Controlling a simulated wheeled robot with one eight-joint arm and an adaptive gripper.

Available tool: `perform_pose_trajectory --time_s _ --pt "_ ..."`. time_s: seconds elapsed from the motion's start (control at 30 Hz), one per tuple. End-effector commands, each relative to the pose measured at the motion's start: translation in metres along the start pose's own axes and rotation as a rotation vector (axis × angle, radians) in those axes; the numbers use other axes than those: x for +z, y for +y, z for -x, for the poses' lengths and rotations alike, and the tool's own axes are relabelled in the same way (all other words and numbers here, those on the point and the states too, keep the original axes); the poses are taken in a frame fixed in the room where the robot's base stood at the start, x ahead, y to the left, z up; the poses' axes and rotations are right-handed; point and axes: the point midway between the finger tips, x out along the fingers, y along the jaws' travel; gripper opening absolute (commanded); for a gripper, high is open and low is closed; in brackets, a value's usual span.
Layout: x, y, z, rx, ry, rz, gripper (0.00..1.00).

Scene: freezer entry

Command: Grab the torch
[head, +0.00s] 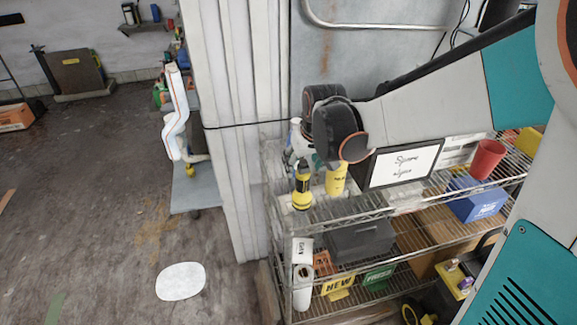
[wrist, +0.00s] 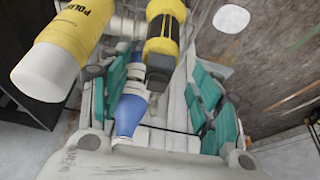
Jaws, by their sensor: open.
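The torch, yellow and black, stands on the top level of the wire shelf rack (head: 330,212), near its left end; in the head view this is the torch (head: 302,190). In the wrist view the torch (wrist: 164,38) shows at the top centre, beyond the space between the fingers. My gripper (head: 297,155) is just above and behind the torch in the head view, partly hidden by my arm. In the wrist view my gripper (wrist: 160,82) has its teal fingers spread apart, with nothing held between them. I cannot tell the exact gap to the torch.
A yellow can with a white cap (wrist: 45,70) is close left of the torch in the wrist view; the can (head: 337,180) is right of it in the head view. A framed sign (head: 403,163) and red cup (head: 487,159) stand farther right. Open floor (head: 110,210) lies left.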

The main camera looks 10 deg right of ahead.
Motion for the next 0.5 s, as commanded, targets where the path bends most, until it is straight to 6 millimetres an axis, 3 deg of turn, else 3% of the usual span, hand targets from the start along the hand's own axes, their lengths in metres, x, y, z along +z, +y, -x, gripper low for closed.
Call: perform_pose_trajectory --time_s 0.37,0.5 --pt "-0.001 0.002 -0.046 0.000 0.000 0.000 0.58" --pt "-0.001 0.002 -0.052 0.000 0.000 -0.001 0.58"
